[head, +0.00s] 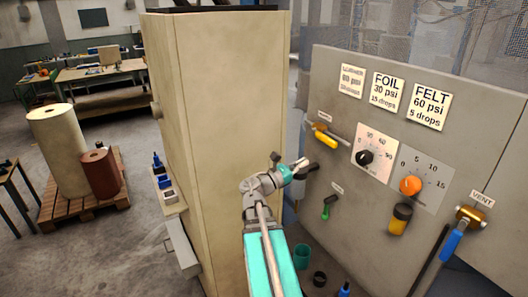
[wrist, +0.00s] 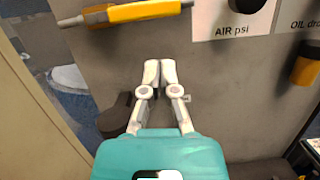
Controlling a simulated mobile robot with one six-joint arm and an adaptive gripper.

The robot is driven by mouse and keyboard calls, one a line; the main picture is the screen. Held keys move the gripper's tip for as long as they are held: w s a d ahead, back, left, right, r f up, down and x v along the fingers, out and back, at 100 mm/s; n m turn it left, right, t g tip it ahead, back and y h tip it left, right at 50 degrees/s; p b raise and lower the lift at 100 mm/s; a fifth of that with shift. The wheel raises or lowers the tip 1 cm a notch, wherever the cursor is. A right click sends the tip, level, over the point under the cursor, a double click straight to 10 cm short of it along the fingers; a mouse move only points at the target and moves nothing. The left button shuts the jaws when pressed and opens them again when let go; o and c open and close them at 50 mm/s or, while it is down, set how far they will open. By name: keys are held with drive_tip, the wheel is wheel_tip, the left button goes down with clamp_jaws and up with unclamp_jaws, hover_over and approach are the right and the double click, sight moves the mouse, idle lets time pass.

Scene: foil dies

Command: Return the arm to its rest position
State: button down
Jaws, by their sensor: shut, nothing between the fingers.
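My arm (head: 262,225) reaches forward from the bottom of the head view, with teal and grey links. My gripper (head: 302,166) is at its end, in front of the left part of the grey control panel (head: 345,240). In the wrist view my gripper (wrist: 160,72) has its two pale fingers together with nothing between them. It points at a bare part of the panel, below a yellow-handled valve (wrist: 145,11). The gap between fingertips and panel is hard to judge.
The panel carries the yellow valve handle (head: 325,138), a black dial (head: 365,158), an orange knob (head: 411,186), a green lever (head: 328,207) and a blue-handled vent valve (head: 452,242). A tall beige cabinet (head: 225,100) stands close left. Rolls on a pallet (head: 85,208) stand farther left.

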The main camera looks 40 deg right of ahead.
idle(0.3)
drive_tip(key=w+a+f+m+t+y+b, duration=0.1)
drive_tip(key=w+a+f+m+t+y, duration=0.3)
drive_tip(key=a+f, duration=0.5)
drive_tip(key=w+a+f+m+t+y+b, duration=0.1)
drive_tip(key=w+a+f+m+y+b, duration=0.1)
drive_tip(key=w+a+f+m+y, duration=0.6)
drive_tip(key=a+f+y, duration=0.2)
drive_tip(key=a+f, duration=0.1)
drive_tip(key=a, duration=0.7)
drive_tip(key=s+a+f+m+y+b, duration=0.1)
drive_tip(key=a+f+y, duration=0.2)
drive_tip(key=a, duration=0.7)
drive_tip(key=a+f+y, duration=0.3)
drive_tip(key=a+f, duration=0.1)
drive_tip(key=a, duration=0.7)
drive_tip(key=shift+s+f+m+t, duration=0.2)
drive_tip(key=shift+f+m+t, duration=0.1)
drive_tip(key=shift+m+t, duration=0.1)
drive_tip(key=shift+d, duration=0.1)
